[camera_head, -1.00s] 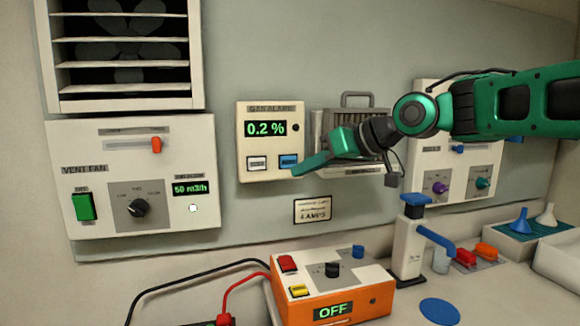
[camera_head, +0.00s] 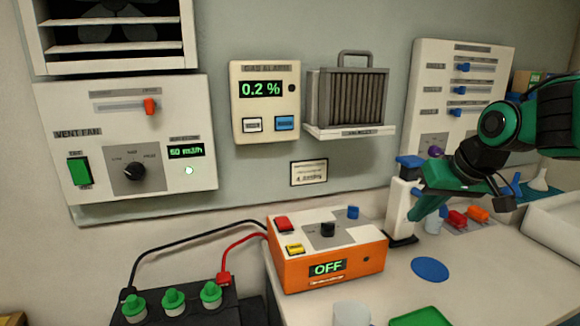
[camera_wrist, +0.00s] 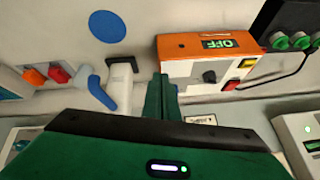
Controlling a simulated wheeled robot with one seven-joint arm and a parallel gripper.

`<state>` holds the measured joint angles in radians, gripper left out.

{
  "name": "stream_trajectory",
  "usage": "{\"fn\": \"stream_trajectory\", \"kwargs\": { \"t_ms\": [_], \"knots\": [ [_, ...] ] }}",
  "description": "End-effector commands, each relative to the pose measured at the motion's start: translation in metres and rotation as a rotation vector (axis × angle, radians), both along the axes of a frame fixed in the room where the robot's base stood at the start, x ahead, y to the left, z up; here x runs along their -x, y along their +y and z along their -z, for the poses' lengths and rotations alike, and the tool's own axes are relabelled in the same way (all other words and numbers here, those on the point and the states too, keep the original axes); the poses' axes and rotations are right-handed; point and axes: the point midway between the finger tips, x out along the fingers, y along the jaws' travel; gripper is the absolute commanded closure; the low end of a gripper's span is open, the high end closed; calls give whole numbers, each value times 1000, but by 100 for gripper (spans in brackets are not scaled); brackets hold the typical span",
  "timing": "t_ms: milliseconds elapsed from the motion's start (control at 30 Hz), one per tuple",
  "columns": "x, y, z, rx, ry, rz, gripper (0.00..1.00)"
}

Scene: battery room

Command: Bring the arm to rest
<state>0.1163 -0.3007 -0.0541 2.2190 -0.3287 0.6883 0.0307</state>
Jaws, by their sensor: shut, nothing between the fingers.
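My green arm comes in from the right in the head view. My gripper (camera_head: 424,208) points down and left, in front of the white dispenser with the blue top (camera_head: 409,164), and hides part of it. The fingers are together with nothing between them. In the wrist view the closed fingers of my gripper (camera_wrist: 162,88) show at the middle, between the white dispenser (camera_wrist: 119,85) and the orange charger box (camera_wrist: 190,46). I cannot tell from the head view how far the fingertips are from the dispenser.
The charger (camera_head: 330,270) reads OFF and is wired to a battery (camera_head: 190,308) with green caps. A blue disc (camera_head: 430,269) lies on the bench. The vent fan panel (camera_head: 100,180), gas alarm (camera_head: 264,130) and a shelf (camera_head: 350,131) are on the wall. Open air lies left of my arm.

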Motion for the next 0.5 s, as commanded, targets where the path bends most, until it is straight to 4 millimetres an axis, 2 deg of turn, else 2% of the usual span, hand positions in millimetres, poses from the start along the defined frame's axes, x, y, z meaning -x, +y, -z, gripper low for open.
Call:
{"fn": "stream_trajectory", "kwargs": {
  "t_ms": [33,100,167,200,333,400,500],
  "knots": [
    [20,-21,14,13,48,61,100],
    [51,-49,34,28,123,148,100],
    [80,-70,50,37,188,220,100],
    [101,-83,61,40,234,270,100],
    [168,-112,91,39,376,417,100],
    [199,-122,104,33,439,484,100],
    [235,-128,116,22,513,553,100]
  ]
}}
